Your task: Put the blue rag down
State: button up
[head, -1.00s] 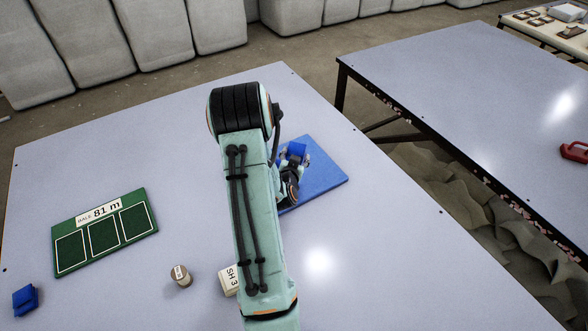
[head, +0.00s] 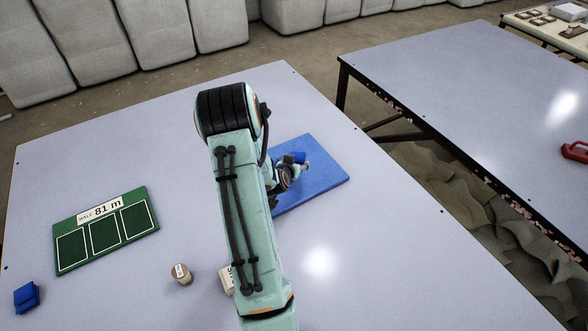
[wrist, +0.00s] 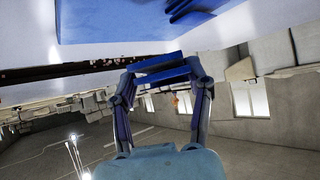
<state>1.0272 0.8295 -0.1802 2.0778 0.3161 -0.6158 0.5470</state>
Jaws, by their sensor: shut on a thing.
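My gripper (head: 300,165) hangs over the blue mat (head: 325,180) on the near table, partly hidden by my arm. It is shut on the blue rag (head: 292,157), which shows as a small blue patch at the jaws. In the wrist view the rag (wrist: 162,74) spans the gap between the two fingertips, and the mat (wrist: 100,20) fills the top. A darker blue piece (wrist: 195,10) shows on the mat at the top edge; I cannot tell what it is. Whether the rag touches the mat cannot be told.
A green board (head: 105,232) with three outlined fields lies at the left of the table. A folded blue cloth (head: 26,298) lies at the front left. A small round tin (head: 181,274) and a white block (head: 228,279) stand near my arm. The table's right front is clear.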

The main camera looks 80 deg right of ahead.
jog(key=shift+f, duration=1.3)
jog(key=shift+f, duration=0.1)
jog(key=shift+f, duration=0.5)
jog(key=o, duration=0.8)
jog(key=shift+r, duration=0.15)
jog(key=v, duration=1.2)
jog(key=shift+r, duration=0.45)
jog(key=shift+a, duration=0.1)
